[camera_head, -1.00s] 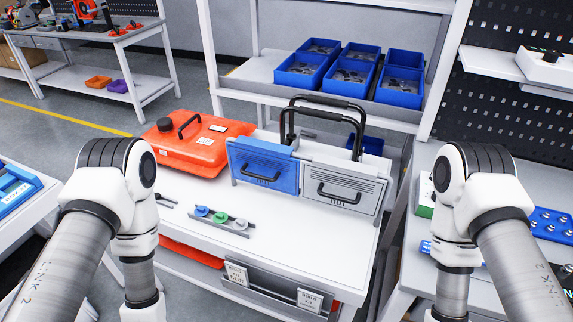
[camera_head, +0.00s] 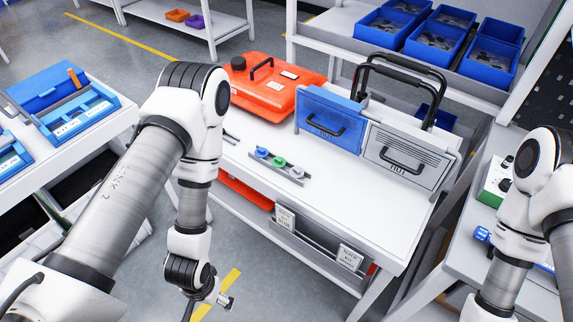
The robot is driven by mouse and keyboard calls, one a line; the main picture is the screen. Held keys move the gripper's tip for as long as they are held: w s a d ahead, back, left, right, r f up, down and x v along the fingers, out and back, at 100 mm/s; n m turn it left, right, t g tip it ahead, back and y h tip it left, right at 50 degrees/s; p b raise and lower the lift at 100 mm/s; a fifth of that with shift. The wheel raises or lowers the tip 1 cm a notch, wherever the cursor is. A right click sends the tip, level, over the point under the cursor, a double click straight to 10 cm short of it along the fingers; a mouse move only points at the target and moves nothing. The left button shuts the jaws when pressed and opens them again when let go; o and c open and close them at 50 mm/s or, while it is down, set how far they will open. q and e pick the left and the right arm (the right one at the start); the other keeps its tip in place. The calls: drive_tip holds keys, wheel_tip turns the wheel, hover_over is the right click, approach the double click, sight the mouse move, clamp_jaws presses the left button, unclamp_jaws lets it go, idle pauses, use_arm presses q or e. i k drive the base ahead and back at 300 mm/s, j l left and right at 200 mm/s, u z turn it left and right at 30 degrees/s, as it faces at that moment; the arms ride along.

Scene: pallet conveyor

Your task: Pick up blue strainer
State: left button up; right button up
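A blue panel-like piece with a black handle (camera_head: 328,118), which I take for the blue strainer, stands upright on the white table (camera_head: 330,205). It is beside a grey panel (camera_head: 405,157) marked HOT, under a tall black handle frame. My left gripper (camera_head: 208,304) shows only in part at the bottom edge, in front of and below the table, well apart from the blue piece. Its fingers are too unclear to tell open from shut. My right arm is at the right edge; its gripper is out of view.
An orange container (camera_head: 275,88) stands behind left on the table. A grey rail (camera_head: 279,165) with coloured knobs lies in front. Blue bins (camera_head: 435,43) fill the shelf behind. A side table (camera_head: 60,125) with blue trays is at left. The table's front right is clear.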

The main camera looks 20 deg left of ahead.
sight(261, 152)
drive_tip(key=u, duration=5.55)
drive_tip(key=z, duration=4.8)
drive_tip(key=l+u, duration=0.3)
drive_tip(key=u, duration=0.15)
drive_tip(key=l+u, duration=0.3)
drive_tip(key=u, duration=0.15)
drive_tip(key=k+l+u, duration=0.15)
drive_tip(key=u, duration=0.3)
drive_tip(key=l, duration=0.1)
